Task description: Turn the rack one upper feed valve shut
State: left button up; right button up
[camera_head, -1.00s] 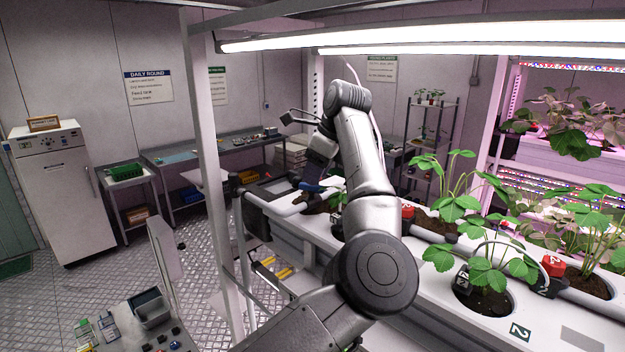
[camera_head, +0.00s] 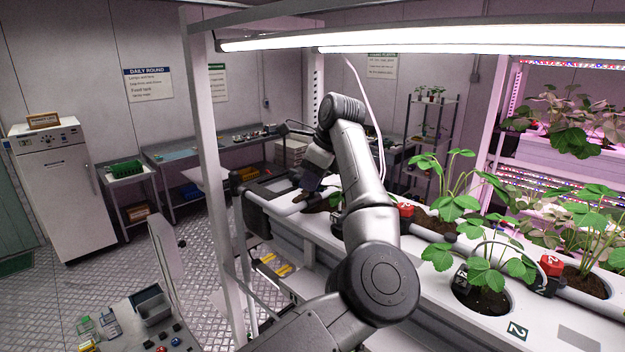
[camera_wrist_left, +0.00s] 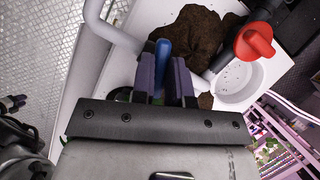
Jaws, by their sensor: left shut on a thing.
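The feed valve's blue handle (camera_wrist_left: 163,48) stands up between the fingers of my left gripper (camera_wrist_left: 163,78) in the left wrist view. The gripper is shut on it. In the head view my left gripper (camera_head: 308,188) points down at the far left end of the white planting trough (camera_head: 345,262). There the gripper hides the handle. A grey pipe (camera_wrist_left: 115,36) runs beside the valve in the wrist view. The handle's angle to the pipe is hard to judge.
A red knob (camera_wrist_left: 256,42) on a dark pipe and brown soil (camera_wrist_left: 195,40) lie close by in the wrist view. Another red knob (camera_head: 551,265) sits nearer along the trough. A rack post (camera_head: 207,150) and lamp tubes (camera_head: 420,38) bound the space.

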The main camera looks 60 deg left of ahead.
pick_arm(q)
grip_shut()
jog(key=m+b, duration=0.1)
jog(key=m+t+b, duration=0.1)
jog(key=b, duration=0.1)
jog(key=shift+f+m, duration=0.3)
jog(key=shift+r+m+t+y+b, duration=0.3)
jog(key=shift+m+b, duration=0.45)
jog(key=shift+m, duration=0.15)
jog(key=o, duration=0.6)
grip_release()
